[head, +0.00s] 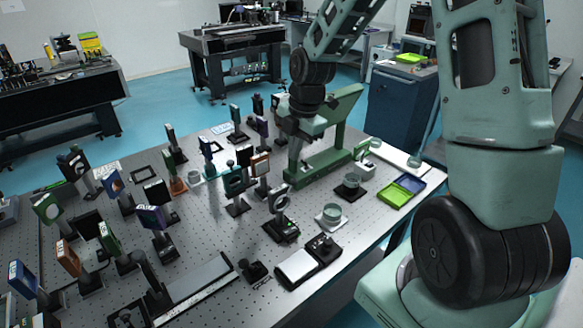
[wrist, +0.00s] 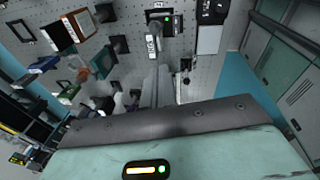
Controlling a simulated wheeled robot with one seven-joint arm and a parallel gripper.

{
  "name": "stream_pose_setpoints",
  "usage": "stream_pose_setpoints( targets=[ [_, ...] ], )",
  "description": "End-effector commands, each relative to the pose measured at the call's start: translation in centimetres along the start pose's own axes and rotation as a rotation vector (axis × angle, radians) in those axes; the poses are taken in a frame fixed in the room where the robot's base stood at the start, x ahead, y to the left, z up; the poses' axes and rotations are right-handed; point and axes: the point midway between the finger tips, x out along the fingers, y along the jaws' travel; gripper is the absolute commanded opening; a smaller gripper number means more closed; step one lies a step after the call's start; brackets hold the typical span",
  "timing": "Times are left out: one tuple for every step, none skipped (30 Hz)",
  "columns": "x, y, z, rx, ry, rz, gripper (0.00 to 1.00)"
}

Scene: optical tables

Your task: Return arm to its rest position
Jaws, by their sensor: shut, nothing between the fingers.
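My arm reaches in from the right of the head view, with its forearm coming down from the top to my gripper (head: 291,176). The gripper points down over the back part of the perforated optical table (head: 215,262), close to a green C-shaped stand (head: 322,166). Its fingers are together and hold nothing. Whether the tips touch anything below is unclear. In the wrist view the grey and pale green body of my gripper fills the lower part.
A blue cabinet (head: 402,108) stands behind. Blue floor is free between the tables.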

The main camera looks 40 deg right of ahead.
Motion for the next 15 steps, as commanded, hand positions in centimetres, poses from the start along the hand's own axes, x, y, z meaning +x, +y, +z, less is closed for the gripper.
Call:
stream_pose_setpoints(
  targets=[
    [-0.9,0.1,0.3,0.002,-0.003,0.006,0.0],
    [-1.3,0.0,0.3,0.002,-0.003,0.005,0.0],
    [-2.0,0.0,0.4,0.0,-0.004,0.005,0.0],
    [-2.4,0.0,0.5,0.0,-0.003,0.004,0.0],
    [-2.7,0.0,0.5,0.001,-0.002,0.003,0.0],
    [-3.1,0.0,0.5,0.001,-0.002,0.003,0.0],
    [-3.4,0.0,0.5,0.0,-0.001,0.002,0.0],
    [-3.6,0.0,0.6,0.0,-0.001,0.002,0.0],
    [-3.8,0.0,0.6,0.0,-0.001,0.002,0.0],
    [-3.9,-0.1,0.6,0.0,0.0,0.001,0.0],
    [-4.0,-0.1,0.6,-0.001,0.0,0.001,0.0],
    [-4.1,-0.1,0.6,-0.001,0.0,0.0,0.0],
    [-4.1,-0.1,0.6,-0.001,0.0,0.0,0.0],
    [-4.1,-0.1,0.6,-0.001,0.0,0.0,0.0],
    [-4.1,-0.1,0.6,-0.001,0.0,0.0,0.0]
  ],
)
